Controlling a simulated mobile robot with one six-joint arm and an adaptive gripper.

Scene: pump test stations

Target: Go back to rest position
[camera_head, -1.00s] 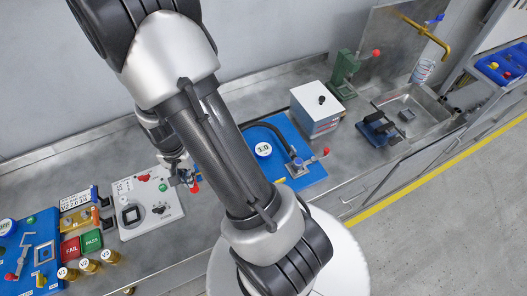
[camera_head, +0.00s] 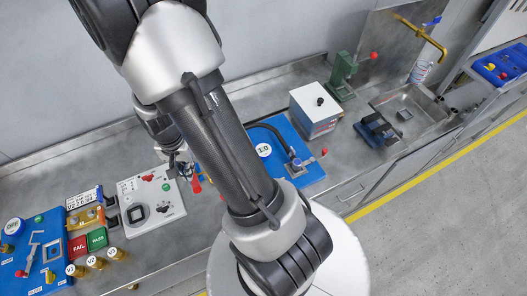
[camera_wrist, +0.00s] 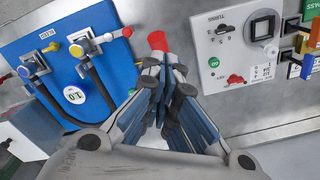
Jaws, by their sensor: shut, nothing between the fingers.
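My gripper (camera_wrist: 158,75) is shut in the wrist view, its fingertips together with nothing between them. A red-tipped part (camera_wrist: 157,41) shows right at the fingertips; I cannot tell whether they touch it. In the head view my gripper (camera_head: 184,172) is small and partly hidden behind my arm, above the bench between the white control panel (camera_head: 150,212) and the blue board (camera_head: 290,145). The white panel also shows in the wrist view (camera_wrist: 215,60), right of the gripper, and the blue board (camera_wrist: 60,50) is left of it.
On the bench, a white box (camera_head: 317,110), a green press (camera_head: 342,72) and a sink (camera_head: 412,105) stand to the right. Red FAIL (camera_head: 77,246) and green PASS (camera_head: 97,239) blocks, several brass cylinders and another blue board (camera_head: 35,250) are at the left.

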